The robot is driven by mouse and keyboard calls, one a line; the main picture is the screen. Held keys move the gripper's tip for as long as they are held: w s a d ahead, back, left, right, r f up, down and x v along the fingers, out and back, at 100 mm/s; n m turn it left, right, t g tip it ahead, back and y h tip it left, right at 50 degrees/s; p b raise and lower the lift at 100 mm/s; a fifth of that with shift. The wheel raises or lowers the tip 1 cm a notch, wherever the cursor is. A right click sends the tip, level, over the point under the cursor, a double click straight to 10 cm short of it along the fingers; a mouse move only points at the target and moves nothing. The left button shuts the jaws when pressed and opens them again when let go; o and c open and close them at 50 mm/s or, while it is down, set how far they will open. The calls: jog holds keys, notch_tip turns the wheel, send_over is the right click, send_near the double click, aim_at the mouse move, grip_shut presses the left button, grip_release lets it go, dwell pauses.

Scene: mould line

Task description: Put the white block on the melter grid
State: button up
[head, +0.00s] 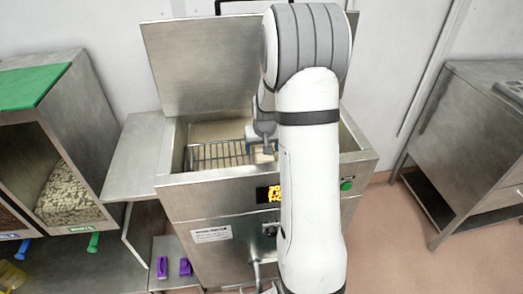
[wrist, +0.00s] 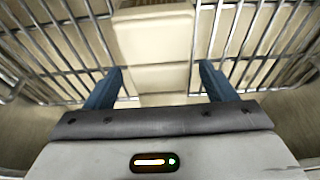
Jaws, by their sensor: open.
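The white block (wrist: 155,42), cream in colour and ridged, lies on the bars of the melter grid (wrist: 75,45) in the wrist view. My gripper (wrist: 161,72) is open, with one blue-grey finger on each side of the block's near end and a gap on both sides. In the head view, the grid (head: 215,155) sits inside the open melter (head: 225,190), and a pale part of the block (head: 262,157) shows below my gripper (head: 264,140). My arm hides the right part of the tank.
The melter's lid (head: 200,65) stands open at the back. A steel shelf (head: 140,155) and ingredient bins with a green lid (head: 30,88) are on the left. A steel cabinet (head: 465,140) is on the right, with clear floor between.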

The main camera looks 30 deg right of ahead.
jog(key=v, duration=1)
jog(key=shift+n+y, duration=0.3)
jog(key=shift+n, duration=0.5)
jog(key=s+a+r, duration=0.1)
jog(key=s+a, duration=0.2)
jog(key=s+a+r, duration=0.2)
jog(key=s+a, duration=0.1)
jog(key=s+a+r, duration=0.2)
jog(key=s, duration=0.1)
jog(key=shift+s+a, duration=0.3)
jog(key=shift+a, duration=0.1)
jog(key=s+a+n, duration=0.1)
jog(key=s+a, duration=0.5)
jog(key=s, duration=0.7)
jog(key=shift+a+r+n+g, duration=0.15)
jog(key=shift+r+n+g, duration=0.15)
jog(key=shift+r+g, duration=0.1)
jog(key=shift+s+r+p, duration=0.15)
jog(key=shift+r+p, duration=0.45)
